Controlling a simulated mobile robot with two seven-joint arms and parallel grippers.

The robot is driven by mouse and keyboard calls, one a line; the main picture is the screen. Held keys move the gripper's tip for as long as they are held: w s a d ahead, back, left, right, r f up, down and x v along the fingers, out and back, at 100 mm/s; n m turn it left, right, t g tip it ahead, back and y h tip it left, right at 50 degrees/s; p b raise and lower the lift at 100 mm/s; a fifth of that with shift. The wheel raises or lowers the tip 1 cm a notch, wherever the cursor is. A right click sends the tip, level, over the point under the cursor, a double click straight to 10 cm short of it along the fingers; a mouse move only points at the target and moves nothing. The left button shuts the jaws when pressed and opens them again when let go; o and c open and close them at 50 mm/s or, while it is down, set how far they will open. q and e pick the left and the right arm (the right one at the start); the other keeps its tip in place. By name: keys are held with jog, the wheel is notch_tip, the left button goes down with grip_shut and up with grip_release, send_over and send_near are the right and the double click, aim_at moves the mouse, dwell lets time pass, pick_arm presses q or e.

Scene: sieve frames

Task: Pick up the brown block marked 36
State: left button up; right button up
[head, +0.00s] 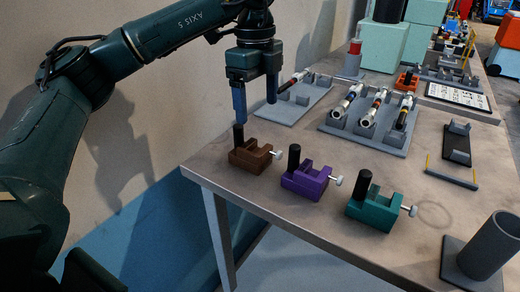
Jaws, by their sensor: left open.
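The brown block (252,156) stands near the left corner of the table, with a black upright post on its left end and a light screw knob on its right. No number can be read on it. My left gripper (255,103) is open and points down above the brown block, its two blue fingers apart. The left finger is close over the black post; whether they touch I cannot tell. The right finger hangs farther right, over the table, with nothing between the fingers. My right gripper is not in view.
A purple block (308,182) and a teal block (375,212) of similar shape stand to the right in a row. Behind are a grey rack with tubes (365,122) and another grey tray (291,108). A grey cylinder (487,245) stands front right. The table edge runs close by the blocks.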

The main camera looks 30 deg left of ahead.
pick_arm(q)
jog(key=a, duration=0.1)
send_over(254, 148)
jog(key=s, duration=0.2)
jog(key=shift+n, duration=0.3)
jog(key=f, duration=0.4)
jog(key=d+f, duration=0.1)
jog(key=f, duration=0.1)
jog(key=shift+w+f, duration=0.1)
jog(key=shift+f, duration=0.2)
jog(key=shift+w+f, duration=0.1)
jog(key=shift+f, duration=2.85)
jog(key=shift+c, duration=0.3)
jog(key=c, duration=1.1)
